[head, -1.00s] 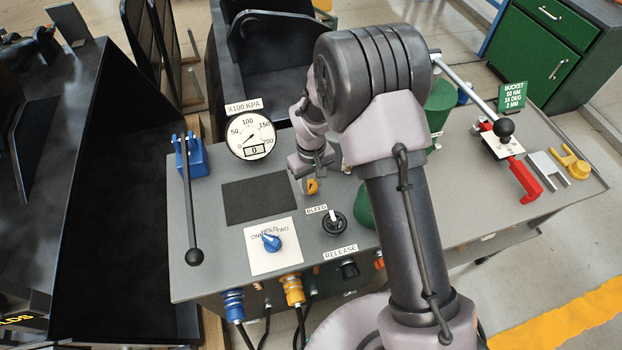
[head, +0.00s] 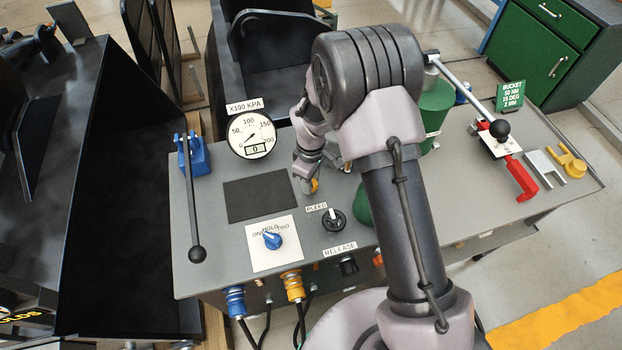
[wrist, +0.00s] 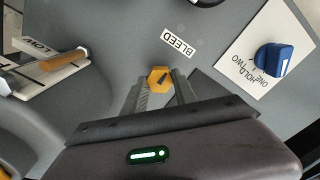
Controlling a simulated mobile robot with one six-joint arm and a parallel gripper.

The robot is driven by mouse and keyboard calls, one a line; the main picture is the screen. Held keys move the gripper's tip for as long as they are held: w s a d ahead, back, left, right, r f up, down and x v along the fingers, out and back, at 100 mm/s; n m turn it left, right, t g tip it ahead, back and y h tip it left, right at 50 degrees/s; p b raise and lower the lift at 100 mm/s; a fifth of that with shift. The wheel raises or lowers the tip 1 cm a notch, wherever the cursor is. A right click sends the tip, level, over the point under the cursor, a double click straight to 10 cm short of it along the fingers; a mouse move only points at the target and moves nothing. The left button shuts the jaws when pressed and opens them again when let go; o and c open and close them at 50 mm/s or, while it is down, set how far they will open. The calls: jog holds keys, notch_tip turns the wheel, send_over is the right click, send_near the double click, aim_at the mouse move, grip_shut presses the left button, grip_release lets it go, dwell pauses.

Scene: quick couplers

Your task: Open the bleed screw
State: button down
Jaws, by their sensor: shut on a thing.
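The bleed screw is a small yellow hexagonal head with a dark mark on top (wrist: 160,76). It stands on the grey panel near the BLEED label (wrist: 178,43). My gripper (wrist: 160,90) is shut on the screw, with one jaw at each side of it in the wrist view. In the head view my gripper (head: 309,181) reaches down to the panel behind the BLEED label (head: 316,207), and only a bit of the yellow screw (head: 315,185) shows beside it. The round gauge (head: 251,136) has a digital window that reads 0.
A black knob with a white pointer (head: 334,220) lies just in front of the label. A blue selector knob (head: 272,241) sits on a white plate. A blue-based lever (head: 192,155) stands at left. A red clamp (head: 523,178) lies at right. A dark square (head: 255,200) is bare.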

dwell(0.4)
jog(key=c, duration=1)
grip_release()
jog(key=shift+r, duration=0.1)
notch_tip(320, 180, up, 17)
jog(key=p, duration=0.4)
jog(key=shift+r+p, duration=0.15)
jog(key=shift+p, duration=0.2)
